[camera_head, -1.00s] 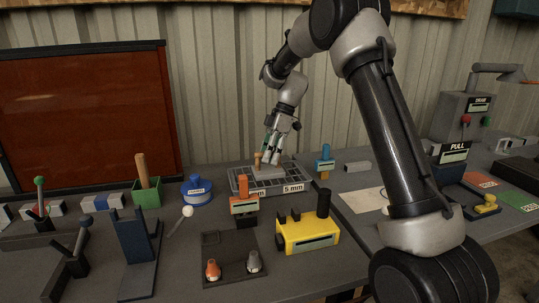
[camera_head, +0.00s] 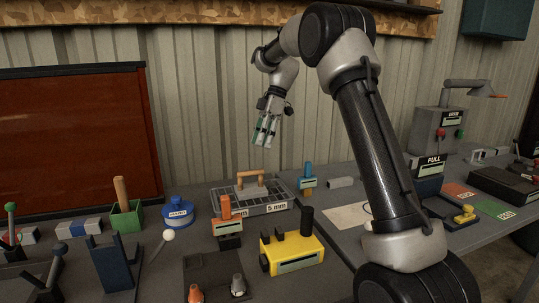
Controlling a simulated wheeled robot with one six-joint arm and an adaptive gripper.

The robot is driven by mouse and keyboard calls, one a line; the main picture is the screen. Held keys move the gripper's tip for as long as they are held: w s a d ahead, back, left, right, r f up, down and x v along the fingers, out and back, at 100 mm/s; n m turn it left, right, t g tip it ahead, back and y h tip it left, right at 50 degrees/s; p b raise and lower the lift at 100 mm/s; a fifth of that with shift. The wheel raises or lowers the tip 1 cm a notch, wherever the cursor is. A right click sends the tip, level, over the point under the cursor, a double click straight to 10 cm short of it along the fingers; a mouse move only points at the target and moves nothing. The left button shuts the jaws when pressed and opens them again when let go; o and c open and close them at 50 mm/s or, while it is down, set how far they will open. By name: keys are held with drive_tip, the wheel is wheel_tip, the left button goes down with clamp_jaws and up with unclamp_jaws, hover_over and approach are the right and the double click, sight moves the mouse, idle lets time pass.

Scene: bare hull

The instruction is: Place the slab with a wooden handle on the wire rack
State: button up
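The slab (camera_head: 252,191) is a grey plate with a wooden bar handle (camera_head: 250,175) on top. It rests on the wire rack (camera_head: 285,192), a grey grid with a "5 mm" label on its front edge, toward the rack's middle. My gripper (camera_head: 264,143) hangs above the rack, clear of the handle and slightly to its right, fingers pointing down. Its fingers look apart with nothing between them.
A blue-topped tool (camera_head: 307,176) stands right of the rack, and an orange-handled one (camera_head: 228,215) in front. A yellow block (camera_head: 291,252) is nearer. A green box (camera_head: 126,217) and a blue round container (camera_head: 178,212) stand left.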

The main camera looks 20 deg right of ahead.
drive_tip(key=s+d+r+m+t+h, duration=0.1)
drive_tip(key=s+d+r+m, duration=0.25)
drive_tip(key=s, duration=0.55)
drive_tip(key=s+d+r+m+t+h, duration=0.1)
drive_tip(key=s+d+r+m+t, duration=0.1)
drive_tip(key=s+r+m, duration=0.45)
drive_tip(key=s+d+f+m+t+h, duration=0.1)
drive_tip(key=s+d+f+m, duration=0.1)
drive_tip(key=s, duration=0.9)
drive_tip(key=s+d+f+m+t+h, duration=0.1)
drive_tip(key=s+f+m, duration=0.4)
drive_tip(key=s, duration=0.6)
wheel_tip(320, 180, down, 2)
drive_tip(key=shift+s+d+f+m+t+h, duration=0.1)
drive_tip(key=shift+s+d+m+t+h, duration=0.2)
drive_tip(key=shift+d+t, duration=0.55)
drive_tip(key=shift+d, duration=0.1)
